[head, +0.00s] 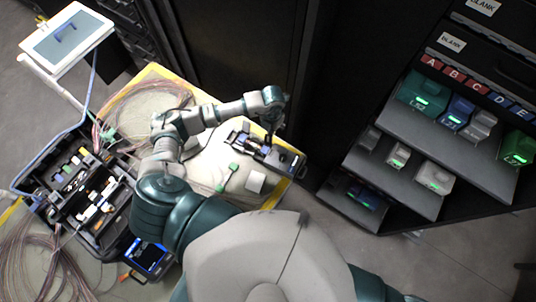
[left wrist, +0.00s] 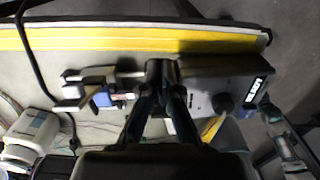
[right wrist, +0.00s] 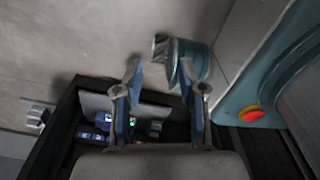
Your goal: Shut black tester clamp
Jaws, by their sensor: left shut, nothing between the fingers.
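The black tester (head: 285,158) lies near the right end of the work table in the head view. In the left wrist view its dark body (left wrist: 200,88) lies along the yellow table edge, with clamp parts (left wrist: 95,77) and a blue piece at its left. My left gripper (head: 268,137) is over the tester; in the left wrist view its fingers (left wrist: 161,70) are together and empty, in front of the tester. They hide part of it, so I cannot tell how far the clamp is closed. My right gripper (right wrist: 160,75) is open and empty, away from the tester.
A white block (head: 256,181) and a green-ended cable (head: 226,178) lie beside the tester. An open tool case (head: 85,190) and coiled fibres (head: 140,105) are on the left. A rack (head: 440,135) with several lit modules stands at the right.

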